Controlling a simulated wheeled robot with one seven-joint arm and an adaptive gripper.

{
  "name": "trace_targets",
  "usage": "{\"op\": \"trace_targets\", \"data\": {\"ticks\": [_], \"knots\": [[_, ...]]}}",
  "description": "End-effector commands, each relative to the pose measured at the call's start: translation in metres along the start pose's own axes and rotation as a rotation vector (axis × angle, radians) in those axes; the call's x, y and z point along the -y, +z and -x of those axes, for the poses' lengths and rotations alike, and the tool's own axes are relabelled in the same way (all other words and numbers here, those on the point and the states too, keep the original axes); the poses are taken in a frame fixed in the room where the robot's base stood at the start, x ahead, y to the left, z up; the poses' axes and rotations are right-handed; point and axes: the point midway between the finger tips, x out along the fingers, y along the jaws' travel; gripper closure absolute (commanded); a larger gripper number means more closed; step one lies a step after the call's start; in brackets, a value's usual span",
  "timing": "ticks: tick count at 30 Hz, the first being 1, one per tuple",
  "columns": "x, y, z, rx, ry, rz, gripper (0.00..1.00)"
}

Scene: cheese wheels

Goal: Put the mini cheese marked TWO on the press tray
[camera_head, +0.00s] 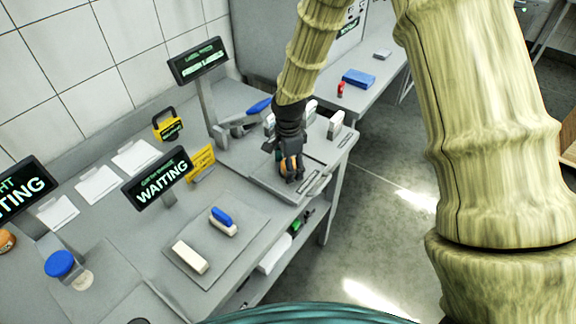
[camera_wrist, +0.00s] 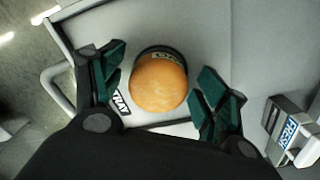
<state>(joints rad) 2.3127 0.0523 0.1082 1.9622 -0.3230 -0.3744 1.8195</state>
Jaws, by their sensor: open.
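A round orange mini cheese (camera_wrist: 158,83) lies between my fingers in the wrist view, on or just above a grey tray (camera_wrist: 112,35) with a label ending in TRAY. Dark lettering shows at its far edge, but I cannot read the mark. My gripper (camera_wrist: 160,88) is open, with green pads on both sides of the cheese and gaps beside it. In the head view, my gripper (camera_head: 290,172) points down over the tray (camera_head: 258,172), and a sliver of the orange cheese (camera_head: 283,167) shows beside the fingers.
A block labelled PRESS (camera_wrist: 287,130) stands right of the tray in the wrist view. White upright blocks (camera_head: 335,125) stand near my gripper.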

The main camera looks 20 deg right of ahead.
Motion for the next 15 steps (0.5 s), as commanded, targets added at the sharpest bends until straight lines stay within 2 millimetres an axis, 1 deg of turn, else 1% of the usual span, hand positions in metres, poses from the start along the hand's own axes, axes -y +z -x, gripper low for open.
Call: {"op": "trace_targets", "data": {"ticks": [5,15], "knots": [[0.001,0.000,0.013,0.000,-0.003,-0.001,0.26],[0.001,0.000,0.055,-0.001,-0.004,-0.001,0.26]]}}
